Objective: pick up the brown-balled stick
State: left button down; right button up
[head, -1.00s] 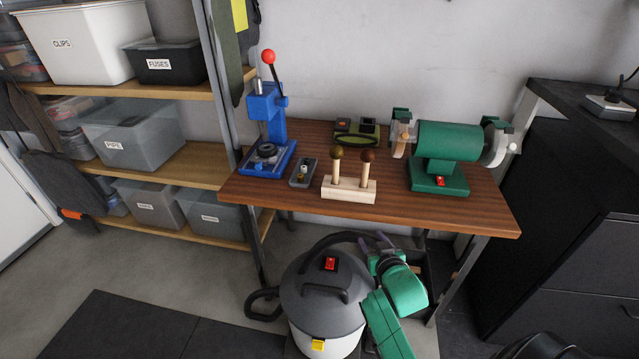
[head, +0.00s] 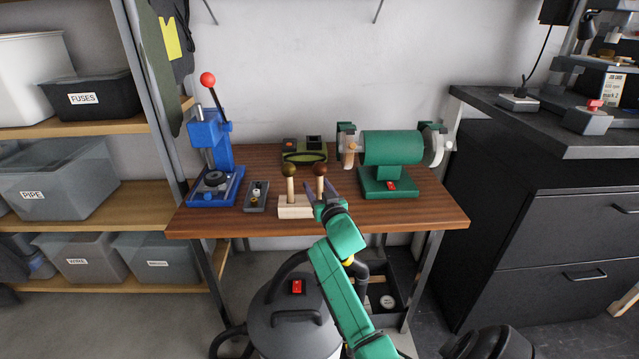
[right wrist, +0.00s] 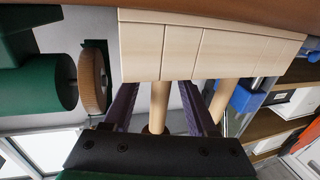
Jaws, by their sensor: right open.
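The brown-balled stick (head: 320,170) stands upright in the right hole of a pale wooden block (head: 295,208) on the workbench. A second stick (head: 289,170) with a dark olive ball stands to its left. My right gripper (head: 323,187) is open at the brown-balled stick, its purple fingers on either side of it in the picture. In the upside-down right wrist view, that stick's shaft (right wrist: 159,104) shows between the fingers, with no contact clear; its ball is hidden behind the gripper body. The other shaft (right wrist: 218,100) is outside them. My left gripper is out of view.
A green bench grinder (head: 392,150) stands to the right of the block. A blue press (head: 212,150) and a small grey tray (head: 256,197) are to the left. A green device (head: 303,151) lies behind. A vacuum (head: 290,320) stands below the front edge.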

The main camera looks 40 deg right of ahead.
jog(key=shift+w+d+f, duration=0.15)
jog(key=shift+w+d, duration=0.1)
jog(key=shift+w, duration=0.4)
jog(key=shift+s, duration=0.1)
grip_shut()
